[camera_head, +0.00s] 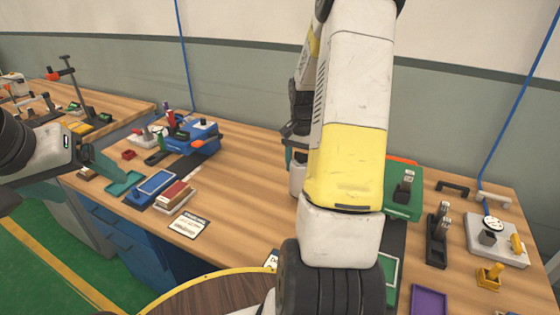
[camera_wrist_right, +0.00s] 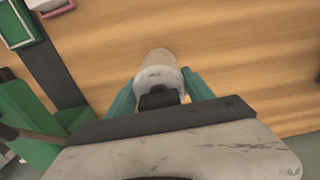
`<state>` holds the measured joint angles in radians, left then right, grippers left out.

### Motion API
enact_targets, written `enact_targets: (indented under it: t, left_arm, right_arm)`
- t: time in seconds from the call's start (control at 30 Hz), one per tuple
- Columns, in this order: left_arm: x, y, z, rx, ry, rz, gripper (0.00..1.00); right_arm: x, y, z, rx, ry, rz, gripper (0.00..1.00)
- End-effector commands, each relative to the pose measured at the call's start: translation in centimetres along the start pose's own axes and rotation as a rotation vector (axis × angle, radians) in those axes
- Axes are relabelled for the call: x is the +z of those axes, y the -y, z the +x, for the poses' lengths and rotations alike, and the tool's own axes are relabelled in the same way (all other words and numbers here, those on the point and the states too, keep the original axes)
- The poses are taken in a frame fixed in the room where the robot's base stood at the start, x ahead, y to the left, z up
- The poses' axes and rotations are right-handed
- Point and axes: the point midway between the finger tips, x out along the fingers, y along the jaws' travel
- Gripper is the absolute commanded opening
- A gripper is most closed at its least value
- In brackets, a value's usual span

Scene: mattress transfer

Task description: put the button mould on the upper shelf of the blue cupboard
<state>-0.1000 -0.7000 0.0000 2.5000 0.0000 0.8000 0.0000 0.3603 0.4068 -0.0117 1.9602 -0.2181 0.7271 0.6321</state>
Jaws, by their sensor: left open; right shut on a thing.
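My right gripper (camera_wrist_right: 158,95) shows in the right wrist view, with its teal fingers closed on a pale rounded thing (camera_wrist_right: 156,62) that has a dark block on its near side. I cannot tell for certain that this is the button mould. Wood lies beyond it; the gap is unclear. In the head view my right arm hides most of that hand. My left gripper (camera_head: 108,168) is open at the left, by the teal tray on the bench. Blue cupboard-like fronts (camera_head: 130,232) show under the bench; no upper shelf can be made out.
The wooden bench (camera_head: 245,180) has clear room in its middle. A blue device (camera_head: 192,138), a blue tray (camera_head: 157,183) and a printed card (camera_head: 188,226) lie left. A green case (camera_head: 400,205), a black stand (camera_head: 438,235) and a purple tray (camera_head: 428,300) lie right.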

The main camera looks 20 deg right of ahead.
Motion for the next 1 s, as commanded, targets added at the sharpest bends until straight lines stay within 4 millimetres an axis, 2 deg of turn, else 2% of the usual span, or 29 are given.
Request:
enact_targets:
  t: [0.1, 0.2, 0.33, 0.53, 0.93, 0.97, 1.0]
  left_arm:
    - [0.0, 0.0, 0.0, 0.000, 0.000, 0.000, 0.86]
    - [0.0, 0.0, 0.0, 0.000, 0.000, 0.000, 0.86]
    - [0.0, 0.0, 0.0, 0.000, 0.000, 0.000, 0.86]
    - [0.0, 0.0, 0.0, 0.000, 0.000, 0.000, 0.86]
    - [0.0, 0.0, 0.0, 0.000, 0.000, 0.000, 0.86]
    - [0.0, 0.0, 0.0, 0.000, 0.000, 0.000, 0.86]
    - [0.0, 0.0, 0.0, 0.000, 0.000, 0.000, 0.86]
  right_arm:
    - [-1.5, 0.9, 0.1, -0.001, -0.001, -0.001, 0.00]
    - [-2.0, 1.1, 0.1, 0.000, -0.001, 0.000, 0.00]
    - [-2.0, 1.1, 0.9, 0.001, 0.001, 0.000, 0.00]
    - [-1.9, 1.1, 3.4, 0.001, 0.002, -0.001, 0.00]
    - [-2.0, 1.1, 4.0, 0.000, 0.000, -0.001, 0.00]
    - [-1.9, 1.1, 4.0, 0.001, 0.001, -0.001, 0.66]
    - [-1.9, 1.1, 4.0, 0.001, 0.001, -0.001, 0.74]
